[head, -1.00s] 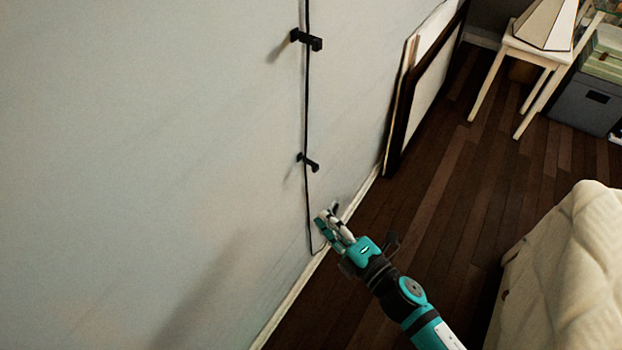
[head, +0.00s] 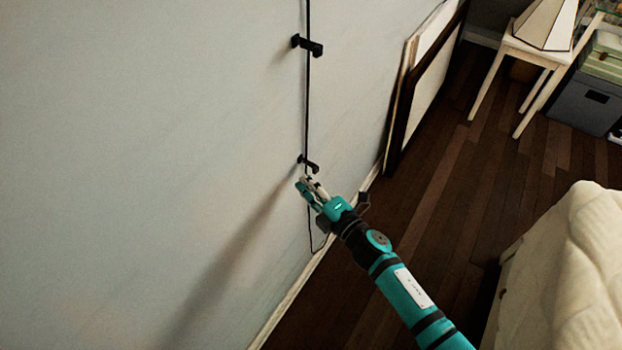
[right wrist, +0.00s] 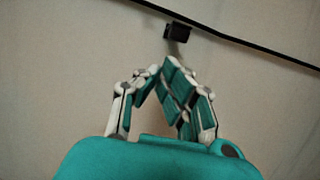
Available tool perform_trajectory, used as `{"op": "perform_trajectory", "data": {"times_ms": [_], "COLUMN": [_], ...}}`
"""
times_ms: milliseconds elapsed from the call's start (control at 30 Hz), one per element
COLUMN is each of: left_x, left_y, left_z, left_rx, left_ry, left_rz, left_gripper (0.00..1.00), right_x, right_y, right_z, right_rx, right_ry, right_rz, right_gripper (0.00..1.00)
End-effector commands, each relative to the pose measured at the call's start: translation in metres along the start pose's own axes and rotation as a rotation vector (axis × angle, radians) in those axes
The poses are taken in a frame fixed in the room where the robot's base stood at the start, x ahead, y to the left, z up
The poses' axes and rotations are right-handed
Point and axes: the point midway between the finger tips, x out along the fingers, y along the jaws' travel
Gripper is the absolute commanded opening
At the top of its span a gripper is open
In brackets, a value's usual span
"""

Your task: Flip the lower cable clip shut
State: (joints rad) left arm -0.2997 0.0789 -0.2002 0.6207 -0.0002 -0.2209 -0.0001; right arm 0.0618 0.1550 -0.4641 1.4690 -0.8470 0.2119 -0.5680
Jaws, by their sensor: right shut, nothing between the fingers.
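The lower cable clip (head: 309,164) is a small black piece on the pale wall, with a part sticking out to the lower right. I cannot tell clearly how its flap sits. The thin black cable (head: 307,110) runs down the wall past it. My right gripper (head: 307,181) is just below the clip, shut and empty, its fingers pointing up at it. My left gripper is not in view.
An upper black clip (head: 308,46) holds the cable higher on the wall. Framed panels (head: 430,75) lean on the wall to the right. A bed (head: 565,270) stands at the lower right, with dark wooden floor (head: 460,200) between.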

Motion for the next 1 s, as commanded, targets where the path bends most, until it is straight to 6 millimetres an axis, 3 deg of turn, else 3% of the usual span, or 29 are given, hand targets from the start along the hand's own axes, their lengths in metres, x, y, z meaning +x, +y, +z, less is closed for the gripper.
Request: {"op": "perform_trajectory", "data": {"times_ms": [200, 1000], "left_x": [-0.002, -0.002], "left_y": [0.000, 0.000], "left_z": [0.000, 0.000], "left_rx": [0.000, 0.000], "left_ry": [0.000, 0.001], "left_rz": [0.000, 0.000], "left_gripper": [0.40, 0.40], "right_x": [0.002, 0.001], "right_y": [0.000, 0.000], "right_z": [0.011, 0.016], "right_rx": [0.002, -0.001], "right_ry": [0.000, 0.072], "right_rz": [0.001, 0.003], "right_gripper": [0.00, 0.00]}}
